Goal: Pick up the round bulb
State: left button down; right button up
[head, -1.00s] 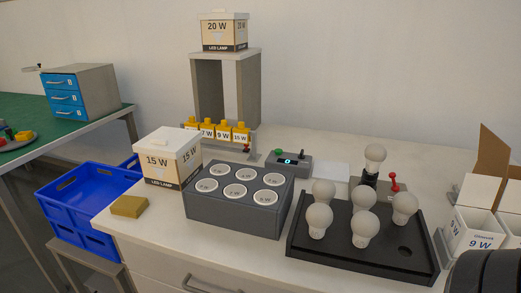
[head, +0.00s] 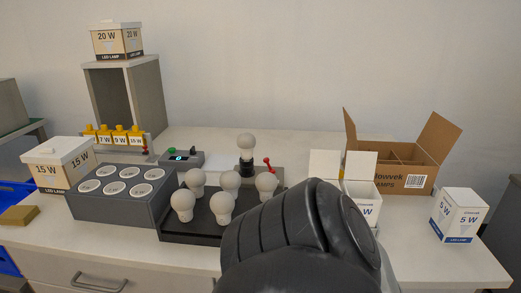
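Several white bulbs stand in a black tray (head: 180,237) on the white table: one at the back left (head: 195,180), one at the back middle (head: 230,182), one at the right (head: 267,184), and two in front (head: 182,204), (head: 222,206). Another bulb (head: 246,144) sits upright in a dark socket behind the tray. All look rounded; I cannot tell which is the round bulb. A dark link of my arm rises in front of the tray's right side and hides part of it. Neither gripper's fingers show.
A grey block with round sockets (head: 155,209) stands left of the tray, beside a 15 W box (head: 47,173). Behind are a small control box (head: 187,164) and a red lever (head: 267,162). An open carton (head: 390,178) and a 5 W box (head: 460,216) stand at the right.

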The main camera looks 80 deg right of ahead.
aim_at(246, 142)
jog(key=k, duration=0.65)
jog(key=z, duration=0.9)
